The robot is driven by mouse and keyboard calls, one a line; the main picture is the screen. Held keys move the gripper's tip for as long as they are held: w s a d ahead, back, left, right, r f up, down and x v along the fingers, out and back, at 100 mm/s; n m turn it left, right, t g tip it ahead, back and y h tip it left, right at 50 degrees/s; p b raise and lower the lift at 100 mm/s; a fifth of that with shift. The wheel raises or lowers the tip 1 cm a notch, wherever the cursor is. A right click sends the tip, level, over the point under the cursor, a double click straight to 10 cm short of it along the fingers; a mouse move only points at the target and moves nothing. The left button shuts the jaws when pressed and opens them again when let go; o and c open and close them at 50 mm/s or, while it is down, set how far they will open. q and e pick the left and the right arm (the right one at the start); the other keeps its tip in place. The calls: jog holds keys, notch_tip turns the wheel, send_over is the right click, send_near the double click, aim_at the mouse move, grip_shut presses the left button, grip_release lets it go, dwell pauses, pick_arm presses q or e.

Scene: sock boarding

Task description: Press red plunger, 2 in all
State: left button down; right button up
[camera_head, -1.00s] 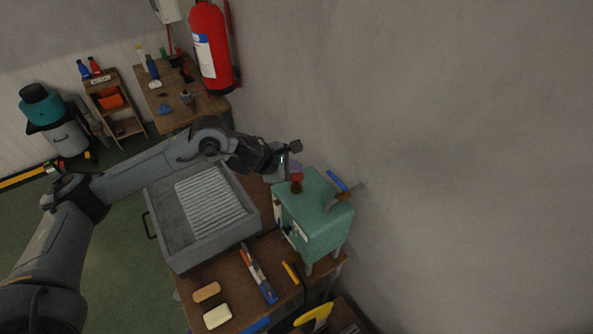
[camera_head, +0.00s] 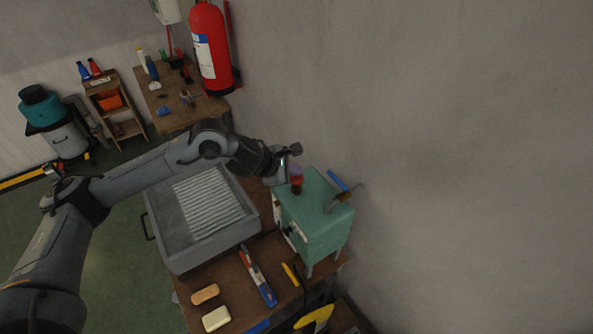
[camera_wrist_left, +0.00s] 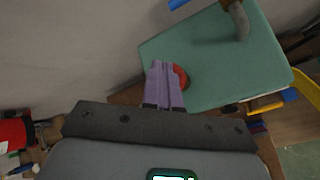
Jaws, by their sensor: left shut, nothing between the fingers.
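The red plunger (camera_head: 296,183) stands on the top of the green box (camera_head: 325,218), near its back left corner. In the left wrist view the round red top of the plunger (camera_wrist_left: 181,76) is partly covered by the purple fingers. My left gripper (camera_head: 292,169) is shut and empty, with its fingertips right at the plunger. In the left wrist view the closed fingers (camera_wrist_left: 161,70) lie over the plunger's edge; I cannot tell whether they touch it. My right gripper is not in view.
A grey sink-like tray (camera_head: 165,228) with a ribbed board stands left of the green box. A bent metal handle (camera_head: 338,198) and a blue bar (camera_head: 337,180) are at the box's right side, near the wall. A red extinguisher (camera_head: 207,50) hangs behind.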

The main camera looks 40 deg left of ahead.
aim_at(294, 178)
pick_arm(q)
jog(key=shift+f, duration=0.3)
jog(key=shift+r, duration=0.2)
dwell(0.3)
jog(key=shift+r+p, duration=1.1)
jog(key=shift+r, duration=0.8)
jog(key=shift+r, duration=0.1)
notch_tip(294, 178, up, 5)
jog(key=p, duration=0.3)
